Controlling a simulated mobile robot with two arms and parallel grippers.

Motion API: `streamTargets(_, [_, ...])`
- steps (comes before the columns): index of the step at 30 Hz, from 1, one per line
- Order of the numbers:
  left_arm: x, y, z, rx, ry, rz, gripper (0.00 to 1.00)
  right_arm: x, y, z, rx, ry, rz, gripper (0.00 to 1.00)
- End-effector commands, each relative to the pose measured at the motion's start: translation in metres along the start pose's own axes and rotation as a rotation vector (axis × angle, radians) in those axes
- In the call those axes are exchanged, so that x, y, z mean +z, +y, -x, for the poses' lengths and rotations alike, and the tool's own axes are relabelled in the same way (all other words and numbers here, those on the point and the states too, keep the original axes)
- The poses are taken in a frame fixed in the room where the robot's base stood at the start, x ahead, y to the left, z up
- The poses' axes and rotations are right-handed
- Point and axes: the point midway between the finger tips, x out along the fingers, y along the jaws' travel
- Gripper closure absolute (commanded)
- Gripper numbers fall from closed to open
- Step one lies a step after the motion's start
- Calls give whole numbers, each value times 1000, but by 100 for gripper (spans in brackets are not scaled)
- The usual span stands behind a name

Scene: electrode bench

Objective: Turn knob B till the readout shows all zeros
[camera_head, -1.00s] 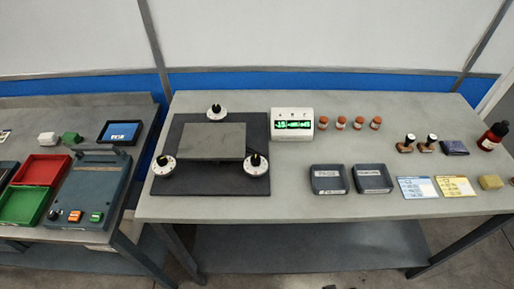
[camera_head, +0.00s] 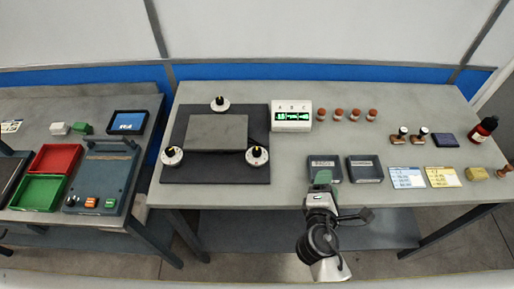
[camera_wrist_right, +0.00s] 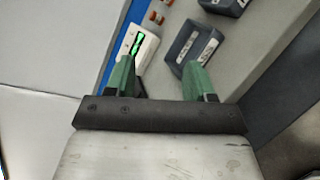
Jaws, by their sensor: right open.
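Three round white knobs with dark grips stand around a grey plate (camera_head: 217,132) on a dark mat: one at the back (camera_head: 219,104), one at the left (camera_head: 172,156) and one at the front right (camera_head: 257,156). Their letters are too small to read, so I cannot tell which is B. The white readout box (camera_head: 292,117) has lit green figures I cannot read reliably; it also shows in the right wrist view (camera_wrist_right: 137,48). My right gripper (camera_head: 322,178) has green fingers, open and empty (camera_wrist_right: 160,80), near the bench's front edge, apart from the knobs. My left gripper is out of view.
Two dark labelled trays (camera_head: 324,167) (camera_head: 365,168) lie near the right gripper. Orange-capped vials (camera_head: 340,115), stamps, cards (camera_head: 406,178) and a red-capped bottle (camera_head: 482,130) stand further right. A second bench with red (camera_head: 56,158) and green trays is at the left.

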Motion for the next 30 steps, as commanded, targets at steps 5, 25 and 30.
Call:
streamTargets(5, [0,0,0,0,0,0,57,-74,37,4,347,96,603,46])
streamTargets(25, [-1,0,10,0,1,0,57,-164,70,-24,630,157,1096,46])
streamTargets(30, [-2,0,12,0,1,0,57,-177,80,-48,628,158,1095,46])
